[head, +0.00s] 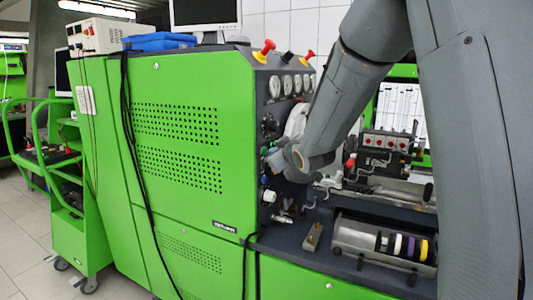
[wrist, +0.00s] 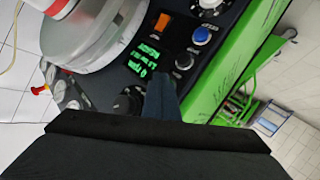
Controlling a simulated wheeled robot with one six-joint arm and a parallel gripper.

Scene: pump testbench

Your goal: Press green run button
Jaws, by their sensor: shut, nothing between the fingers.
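In the wrist view, my gripper (wrist: 160,88) is shut and empty, its narrow dark fingers pointing at a dark control panel (wrist: 176,42). The panel carries a green-lit display (wrist: 142,57), an orange switch (wrist: 162,22), a blue button (wrist: 202,35) and a dark button (wrist: 184,60). A dark round knob (wrist: 128,102) sits left of the fingers. I cannot make out a green button; the fingers cover part of the panel. I cannot tell whether the fingertips touch it. In the head view, my arm reaches to the bench's control face, and the fingers are not clear.
The green test bench (head: 180,150) fills the middle of the head view. Gauges (head: 288,86) and red-and-yellow knobs (head: 264,51) top its control face. Fittings and a metal tray (head: 350,235) lie on the lower ledge. A green cart (head: 75,230) stands left.

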